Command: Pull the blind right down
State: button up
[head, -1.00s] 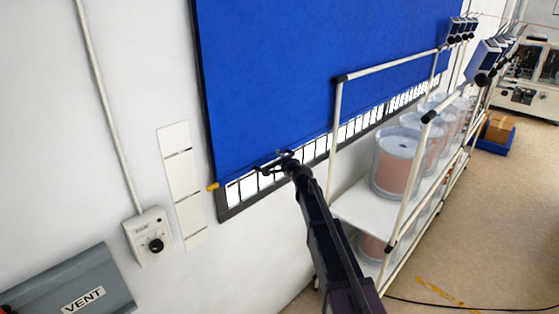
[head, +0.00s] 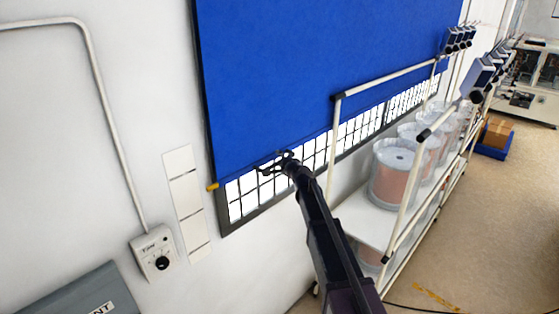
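The blue blind (head: 320,75) hangs over a barred window (head: 300,160) on the white wall. Its bottom edge stands above the sill, and a strip of bright panes shows below it. A thin bottom bar runs along that edge, with a yellow end cap (head: 212,187) at the left. My gripper (head: 264,168) is at this bar, a little right of the cap. Its linkages bow outward and its fingertips come together at the bar, apparently closed on it. The fingertips are small and dark, so the exact contact is hard to see.
A white pipe-frame rack (head: 365,215) with clear drums of copper-coloured material (head: 393,175) stands close to the right of my arm. A control box with a knob (head: 154,254) and a grey vent box (head: 75,297) are on the wall at lower left.

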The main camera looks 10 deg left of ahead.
jog(key=shift+r+p, duration=0.3)
jog(key=shift+r, duration=0.25)
jog(key=shift+s, duration=0.1)
dwell(0.3)
jog(key=f+p+v, duration=0.1)
jog(key=v, duration=1.2)
jog(key=shift+s+d, duration=0.2)
jog(key=shift+s, duration=0.1)
jog(key=shift+w+a+f, duration=0.1)
jog(key=shift+w+f, duration=0.05)
jog(key=b+x, duration=0.2)
jog(key=x, duration=1.1)
jog(key=shift+w+a, duration=0.15)
jog(key=shift+w, duration=0.1)
grip_shut()
